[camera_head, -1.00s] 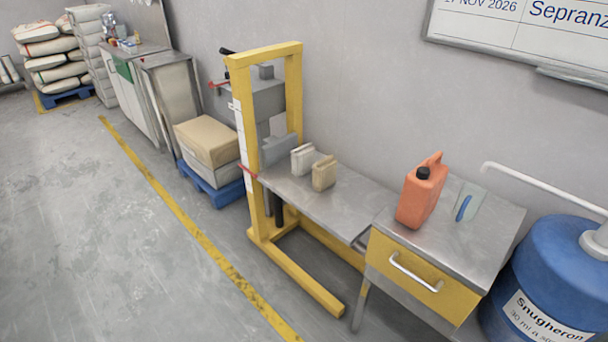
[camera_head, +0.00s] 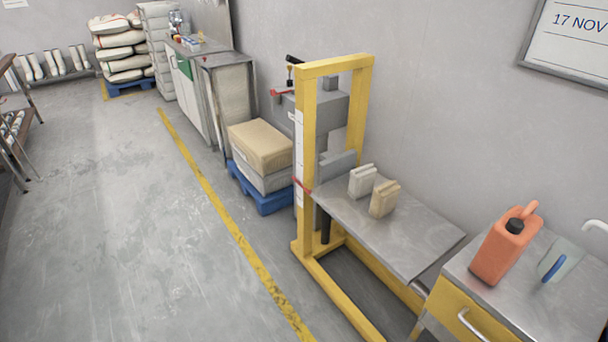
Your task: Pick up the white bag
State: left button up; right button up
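A narrow gap seems to lie between the two. Neither of my grippers shows in the head view, so their state cannot be seen.
The yellow frame (camera_head: 306,160) rises left of the bags. An orange canister (camera_head: 505,245) stands on the yellow-drawer cabinet (camera_head: 457,309) at right. A box (camera_head: 260,146) rests on a blue pallet (camera_head: 262,197). The floor (camera_head: 130,240) at left is open around a yellow line (camera_head: 236,238).

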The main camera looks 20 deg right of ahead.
aim_at(362, 180)
jog(key=u, duration=0.55)
jog(key=i, duration=1.15)
jog(key=u, duration=0.35)
